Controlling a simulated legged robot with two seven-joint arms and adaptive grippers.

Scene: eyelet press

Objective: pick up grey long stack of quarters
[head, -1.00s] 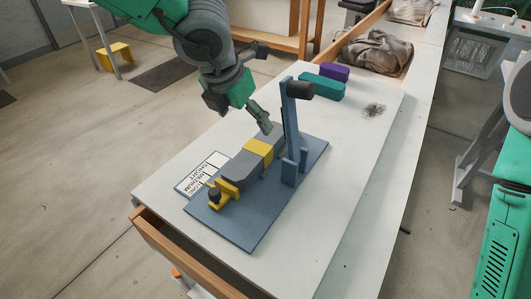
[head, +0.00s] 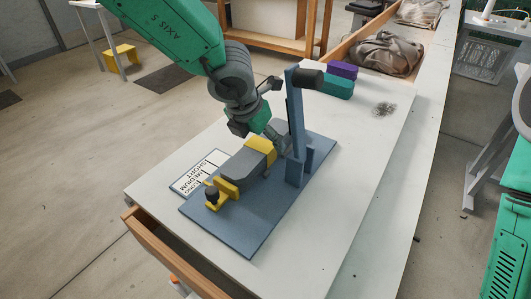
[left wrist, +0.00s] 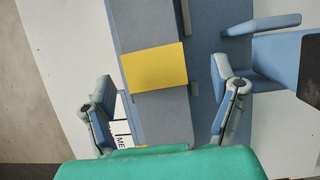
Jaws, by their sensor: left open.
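The grey long stack (head: 243,164) is a grey block with a yellow band (head: 261,147), lying on the blue press base (head: 245,225). In the left wrist view the grey stack (left wrist: 152,28) runs down the middle, the yellow band across it. In the left wrist view my left gripper (left wrist: 162,82) is open, one finger on each side of the stack. I cannot tell whether either finger touches it. My right gripper is out of view.
The blue upright (head: 295,130) with a black handle (head: 308,79) stands close to my left gripper. A yellow clamp (head: 226,190) is at the stack's near end. A size card (head: 198,173) lies left of the base. Teal (head: 338,87) and purple (head: 343,70) blocks lie behind.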

